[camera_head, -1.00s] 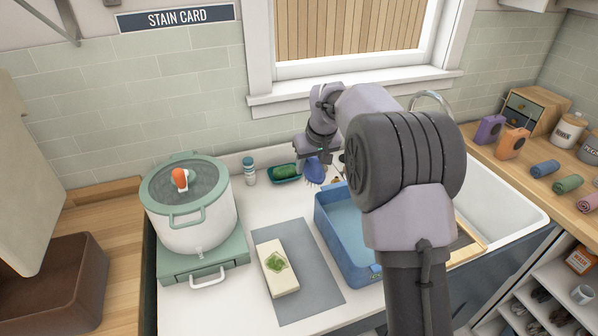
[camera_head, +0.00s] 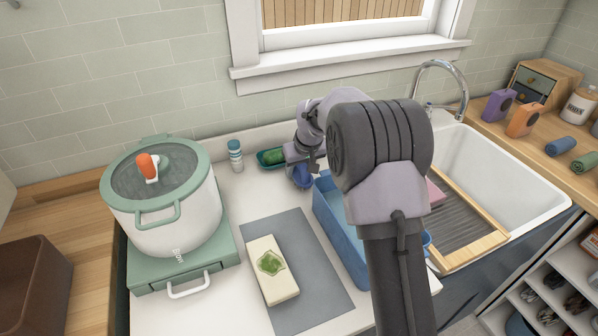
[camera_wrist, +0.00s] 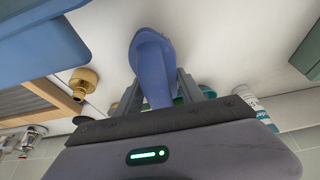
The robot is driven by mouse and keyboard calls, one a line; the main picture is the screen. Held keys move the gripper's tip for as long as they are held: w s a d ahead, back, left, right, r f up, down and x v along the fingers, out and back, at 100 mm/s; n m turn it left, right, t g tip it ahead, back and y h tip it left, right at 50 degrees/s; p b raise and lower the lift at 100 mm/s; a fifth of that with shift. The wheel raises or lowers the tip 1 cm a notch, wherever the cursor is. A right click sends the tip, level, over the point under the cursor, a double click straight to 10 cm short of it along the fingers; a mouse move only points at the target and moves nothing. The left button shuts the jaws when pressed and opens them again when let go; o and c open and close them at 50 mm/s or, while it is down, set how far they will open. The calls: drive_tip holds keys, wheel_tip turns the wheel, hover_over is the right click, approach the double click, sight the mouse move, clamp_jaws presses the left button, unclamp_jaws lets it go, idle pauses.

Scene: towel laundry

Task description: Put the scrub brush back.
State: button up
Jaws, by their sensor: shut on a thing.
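The blue scrub brush (camera_head: 302,179) is at the back of the counter, beside the left rear corner of the blue tub. It also shows in the wrist view (camera_wrist: 152,62), its rounded end pointing away from my gripper. My gripper (camera_wrist: 158,88) is shut on the brush's handle, one finger on each side. In the head view my gripper (camera_head: 302,163) is partly hidden by my own arm. A dark green dish (camera_head: 263,163) with a green item in it sits just left of the brush. I cannot tell whether the brush touches the counter.
The blue tub (camera_head: 340,232) stands to the right, partly behind my arm. A small teal-capped bottle (camera_head: 236,157) is left of the dish. A white pot (camera_head: 170,222) stands further left. A grey mat (camera_head: 310,285) holds a folded cream towel (camera_head: 271,268) with a green stain. The sink (camera_head: 510,165) is right.

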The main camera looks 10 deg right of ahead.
drive_tip(key=o, duration=1.5)
drive_tip(key=shift+c, duration=0.2)
